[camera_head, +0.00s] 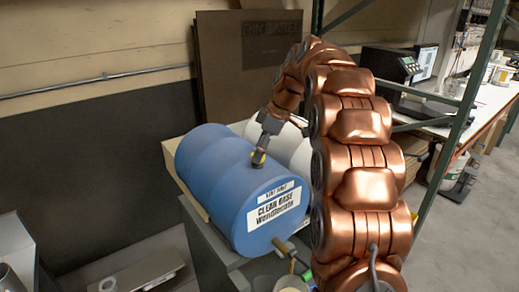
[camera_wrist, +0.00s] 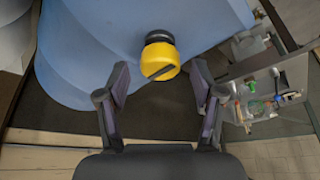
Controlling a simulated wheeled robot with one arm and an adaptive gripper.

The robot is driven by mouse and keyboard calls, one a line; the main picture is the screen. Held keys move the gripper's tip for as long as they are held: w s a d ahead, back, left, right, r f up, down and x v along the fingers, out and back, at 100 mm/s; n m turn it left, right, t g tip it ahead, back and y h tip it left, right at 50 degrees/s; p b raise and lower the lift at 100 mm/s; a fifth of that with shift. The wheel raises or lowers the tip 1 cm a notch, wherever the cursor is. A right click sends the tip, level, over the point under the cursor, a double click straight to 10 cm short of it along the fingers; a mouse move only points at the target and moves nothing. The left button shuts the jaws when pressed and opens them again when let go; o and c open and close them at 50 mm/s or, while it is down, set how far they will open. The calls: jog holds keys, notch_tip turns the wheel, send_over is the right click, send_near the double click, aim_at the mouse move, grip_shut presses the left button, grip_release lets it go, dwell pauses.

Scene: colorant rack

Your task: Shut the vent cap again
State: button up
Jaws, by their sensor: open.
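The vent cap (camera_wrist: 159,58) is a yellow cap with a black top part on the blue drum. It sits between and just beyond my fingertips in the wrist view, with a dark bar or slot across its yellow face. The blue drum (camera_head: 226,170) lies on its side with a "CLEAR BASE" label on its end; it also fills the top of the wrist view (camera_wrist: 90,50). My gripper (camera_head: 259,157) is above the drum's upper side, at the yellow cap. In the wrist view my gripper (camera_wrist: 160,85) is open, its fingers apart on either side of the cap, with nothing held.
A white drum (camera_head: 293,147) lies behind the blue one. Brown panels (camera_head: 240,60) lean on the wall behind. A green rack post (camera_head: 470,95) and a bench (camera_head: 440,112) with equipment stand to the right. A grey tray (camera_head: 140,270) is at the lower left.

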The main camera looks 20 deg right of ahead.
jog(key=shift+a+f, duration=0.1)
jog(key=shift+f, duration=0.2)
jog(key=shift+c, duration=0.4)
jog(key=c, duration=1.1)
jog(key=shift+o, duration=0.2)
